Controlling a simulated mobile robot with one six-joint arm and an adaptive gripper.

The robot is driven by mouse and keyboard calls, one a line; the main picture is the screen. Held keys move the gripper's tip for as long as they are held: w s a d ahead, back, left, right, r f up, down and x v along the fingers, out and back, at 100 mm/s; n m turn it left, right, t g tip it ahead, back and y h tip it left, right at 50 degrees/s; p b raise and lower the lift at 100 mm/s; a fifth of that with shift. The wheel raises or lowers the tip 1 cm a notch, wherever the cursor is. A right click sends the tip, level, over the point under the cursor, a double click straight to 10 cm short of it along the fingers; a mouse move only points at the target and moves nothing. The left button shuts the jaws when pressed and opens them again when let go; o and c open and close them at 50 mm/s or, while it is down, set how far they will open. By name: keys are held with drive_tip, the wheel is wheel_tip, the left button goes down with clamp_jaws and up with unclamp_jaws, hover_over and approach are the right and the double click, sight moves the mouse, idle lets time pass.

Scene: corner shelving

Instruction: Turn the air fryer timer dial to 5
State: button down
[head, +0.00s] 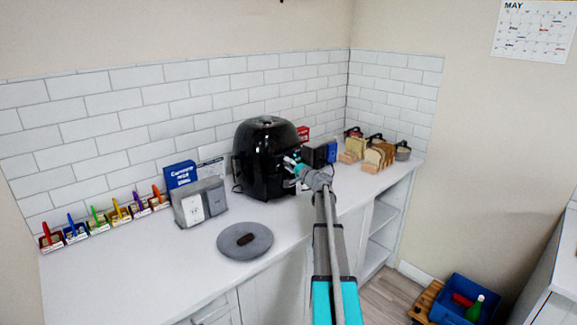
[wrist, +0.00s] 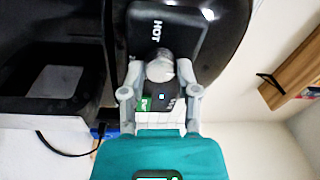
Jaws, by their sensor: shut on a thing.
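The black air fryer (head: 262,150) stands on the white counter against the tiled corner wall. My arm reaches over the counter to its front, and my gripper (head: 292,165) is at the front panel. In the wrist view the gripper (wrist: 161,75) is shut on a grey round dial (wrist: 159,65), one finger on each side.
A grey round plate (head: 262,247) with a small dark item lies left of my arm. A grey box (head: 201,203) stands left of the fryer. Bread in wooden racks (head: 379,156) stands at right. A blue crate (head: 457,309) is on the floor.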

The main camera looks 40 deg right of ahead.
drive_tip(key=shift+c, duration=1.8)
unclamp_jaws()
drive_tip(key=shift+m, duration=0.4)
